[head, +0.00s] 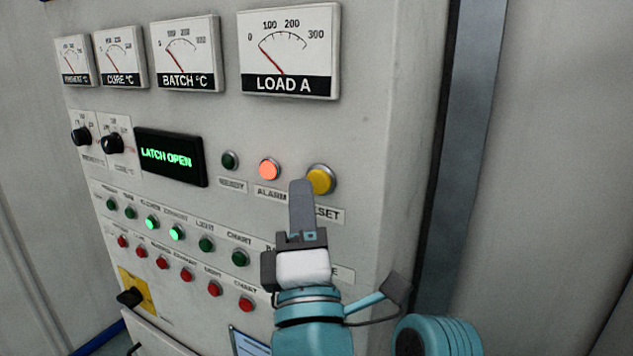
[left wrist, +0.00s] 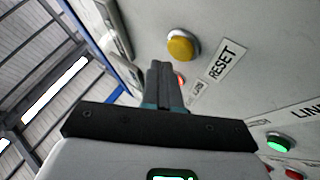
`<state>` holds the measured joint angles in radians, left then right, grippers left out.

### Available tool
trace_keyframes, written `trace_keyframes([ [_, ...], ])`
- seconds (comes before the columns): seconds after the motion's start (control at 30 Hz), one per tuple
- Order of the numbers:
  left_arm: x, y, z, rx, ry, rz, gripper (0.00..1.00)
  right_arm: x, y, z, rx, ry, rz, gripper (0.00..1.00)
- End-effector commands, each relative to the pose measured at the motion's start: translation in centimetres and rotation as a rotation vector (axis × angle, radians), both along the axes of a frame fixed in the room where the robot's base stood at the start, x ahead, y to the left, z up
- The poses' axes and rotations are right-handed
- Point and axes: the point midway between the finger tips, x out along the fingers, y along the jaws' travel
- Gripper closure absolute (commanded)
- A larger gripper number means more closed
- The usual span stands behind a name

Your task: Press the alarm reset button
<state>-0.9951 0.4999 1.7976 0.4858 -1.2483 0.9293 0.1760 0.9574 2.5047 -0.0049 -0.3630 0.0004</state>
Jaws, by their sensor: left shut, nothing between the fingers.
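The yellow reset button (head: 321,180) sits on the grey control panel above a label that reads RESET in the left wrist view. It also shows in the left wrist view (left wrist: 183,46), near the fingertips. My left gripper (head: 301,186) is shut and empty, its fingertips just left of and slightly below the button in the head view. In the left wrist view its closed fingers (left wrist: 161,68) point toward the panel beside the button. I cannot tell whether they touch the panel. The orange alarm lamp (head: 269,169) is lit to the left of the button. My right gripper is not in view.
A display (head: 171,157) reads LATCH OPEN. A dark green lamp (head: 230,160) labelled READY is left of the alarm lamp. Rows of green and red buttons (head: 214,289) lie below. Dial meters (head: 288,52) line the top. The panel's right edge borders a dark gap.

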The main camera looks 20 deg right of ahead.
Motion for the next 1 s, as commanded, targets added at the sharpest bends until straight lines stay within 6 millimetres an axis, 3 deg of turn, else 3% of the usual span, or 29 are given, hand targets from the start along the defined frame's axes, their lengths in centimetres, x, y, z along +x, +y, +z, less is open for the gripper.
trace_keyframes([
  [0.7,0.01,-0.01,-0.03,0.000,0.000,0.000,1.00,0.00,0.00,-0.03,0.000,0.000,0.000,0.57],
  [1.0,0.47,-0.63,-0.15,0.000,0.000,0.000,1.00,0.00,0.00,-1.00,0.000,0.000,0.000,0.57],
])
